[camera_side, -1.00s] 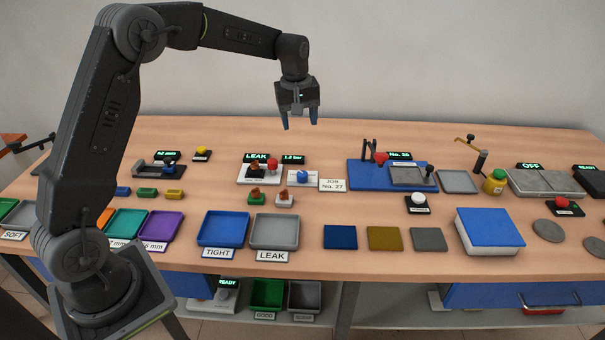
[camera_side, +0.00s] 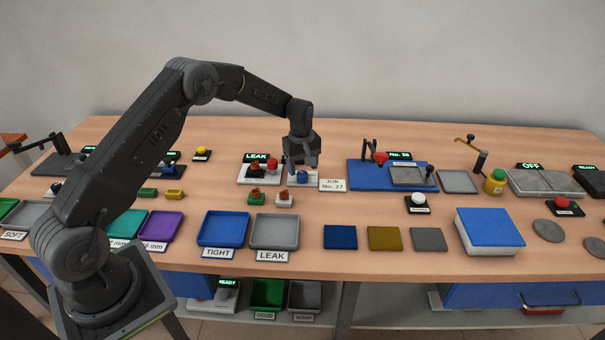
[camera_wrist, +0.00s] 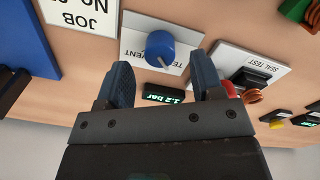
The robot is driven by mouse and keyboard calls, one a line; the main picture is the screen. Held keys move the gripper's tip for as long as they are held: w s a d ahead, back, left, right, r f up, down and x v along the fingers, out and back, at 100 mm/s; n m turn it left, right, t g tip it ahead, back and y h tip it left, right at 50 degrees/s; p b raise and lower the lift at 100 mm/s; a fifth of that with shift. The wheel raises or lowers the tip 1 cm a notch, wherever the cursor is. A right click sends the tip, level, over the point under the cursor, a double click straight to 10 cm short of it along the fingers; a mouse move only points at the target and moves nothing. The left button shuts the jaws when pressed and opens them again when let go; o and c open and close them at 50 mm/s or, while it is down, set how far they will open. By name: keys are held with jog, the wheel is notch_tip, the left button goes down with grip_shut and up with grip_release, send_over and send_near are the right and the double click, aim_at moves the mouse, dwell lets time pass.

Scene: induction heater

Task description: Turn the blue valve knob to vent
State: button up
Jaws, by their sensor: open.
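The blue valve knob (camera_wrist: 160,47) sits on a white plate (camera_wrist: 131,52) with partly hidden lettering that includes "VENT"; the wrist view shows it upside down. A pale pointer mark shows on the knob's edge. In the side view the knob (camera_side: 303,177) is just below my gripper (camera_side: 301,166) and partly covered by it. In the wrist view my gripper (camera_wrist: 165,80) is open and empty, with one finger on each side of the knob's line. I cannot tell whether the fingers touch the knob. A display (camera_wrist: 165,95) beside the plate reads 1.2 bar.
Left of the knob is the seal test plate (camera_side: 246,180) with red and dark parts and a LEAK display (camera_side: 256,157). A JOB No. 27 card (camera_side: 332,185) stands close on the right, then a blue fixture base (camera_side: 357,179). Blue and grey trays (camera_side: 222,242) lie in front.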

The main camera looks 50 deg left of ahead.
aim_at(303, 174)
jog(key=shift+f, duration=1.6)
jog(key=c, duration=0.9)
